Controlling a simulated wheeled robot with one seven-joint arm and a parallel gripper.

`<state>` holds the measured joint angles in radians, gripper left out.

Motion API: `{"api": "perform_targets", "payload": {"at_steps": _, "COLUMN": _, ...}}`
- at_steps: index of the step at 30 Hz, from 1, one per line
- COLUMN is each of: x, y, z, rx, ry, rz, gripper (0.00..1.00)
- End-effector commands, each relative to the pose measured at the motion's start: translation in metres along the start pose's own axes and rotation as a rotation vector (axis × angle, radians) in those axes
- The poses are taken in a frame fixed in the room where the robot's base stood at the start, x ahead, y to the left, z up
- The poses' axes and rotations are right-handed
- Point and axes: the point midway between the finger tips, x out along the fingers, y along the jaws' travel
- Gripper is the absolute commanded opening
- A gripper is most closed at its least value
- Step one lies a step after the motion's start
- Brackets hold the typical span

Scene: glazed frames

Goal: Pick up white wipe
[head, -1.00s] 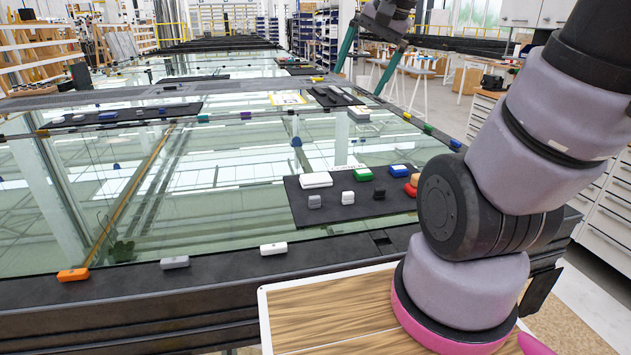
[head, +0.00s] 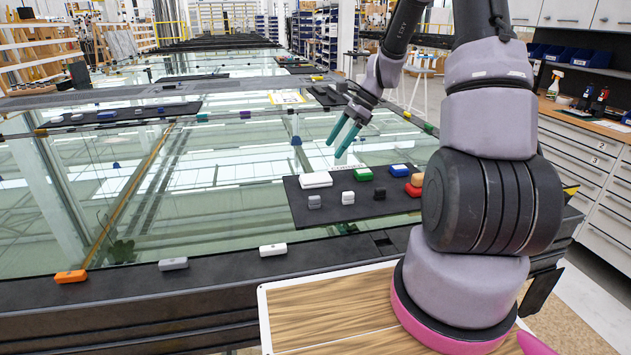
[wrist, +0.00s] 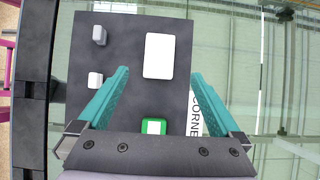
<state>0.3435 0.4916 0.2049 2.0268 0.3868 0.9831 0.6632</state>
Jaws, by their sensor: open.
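The white wipe looks to be the larger flat white block with rounded corners (head: 316,180), lying at the back left of a black mat (head: 331,212). In the wrist view this white block (wrist: 159,56) shows whole, at and beyond the fingertips and between their lines. My gripper (head: 335,149), with teal fingers, is open and empty above the mat's back edge, pointing down and left, apart from the block. A small white block (head: 347,197) also lies on the mat.
Near the white block lie a grey block (head: 314,202), a green block (head: 363,174), a blue block (head: 399,170), a black one (head: 379,193) and a red one (head: 413,189). Orange (head: 70,276), grey (head: 173,264) and white (head: 273,249) blocks sit on the front rail. Glass left of the mat is clear.

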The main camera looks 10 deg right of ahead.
Motion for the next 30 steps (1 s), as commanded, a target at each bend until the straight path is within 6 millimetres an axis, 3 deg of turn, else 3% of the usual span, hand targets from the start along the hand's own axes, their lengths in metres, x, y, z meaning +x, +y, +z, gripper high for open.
{"api": "perform_targets", "payload": {"at_steps": 6, "x": 0.036, "y": 0.001, "z": 0.000, "rx": 0.000, "ry": -0.002, "rz": 0.005, "gripper": 1.00}}
{"api": "perform_targets", "payload": {"at_steps": 14, "x": 0.058, "y": 0.001, "z": -0.001, "rx": -0.001, "ry": -0.001, "rz": 0.003, "gripper": 1.00}}
{"api": "perform_targets", "payload": {"at_steps": 21, "x": 0.093, "y": 0.001, "z": -0.003, "rx": 0.000, "ry": -0.001, "rz": 0.004, "gripper": 1.00}}
{"api": "perform_targets", "payload": {"at_steps": 30, "x": 0.104, "y": 0.001, "z": -0.003, "rx": -0.002, "ry": 0.001, "rz": 0.001, "gripper": 1.00}}
